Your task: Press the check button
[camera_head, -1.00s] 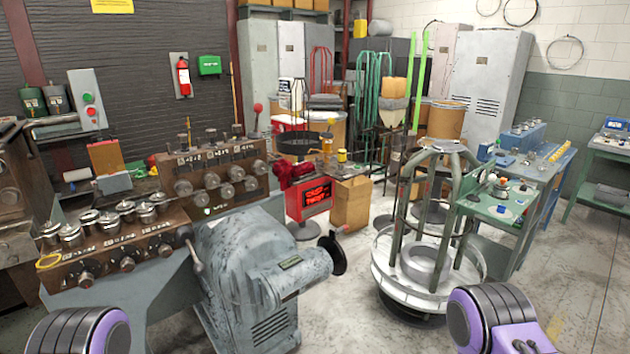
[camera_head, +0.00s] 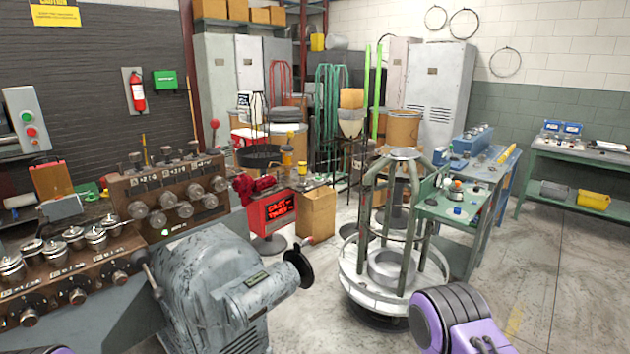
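A grey control box (camera_head: 25,120) at the far left carries a green button (camera_head: 27,117) and a red button (camera_head: 31,131). No label is readable, so I cannot tell which control is the check button. The spring coiler (camera_head: 215,285) stands in the left foreground, with rows of knobs and rollers on its brown panels. A small green-and-white spot (camera_head: 165,232) shows on its front panel. Purple and black links of my two arms show at the bottom edge. Both grippers are out of view.
A round wire stand (camera_head: 350,293) stands at centre right. Behind it are a green workbench (camera_head: 430,207) and a blue one (camera_head: 503,170). Another green table (camera_head: 560,158) with blue-fronted devices stands against the right wall. The floor (camera_head: 575,270) at lower right is clear.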

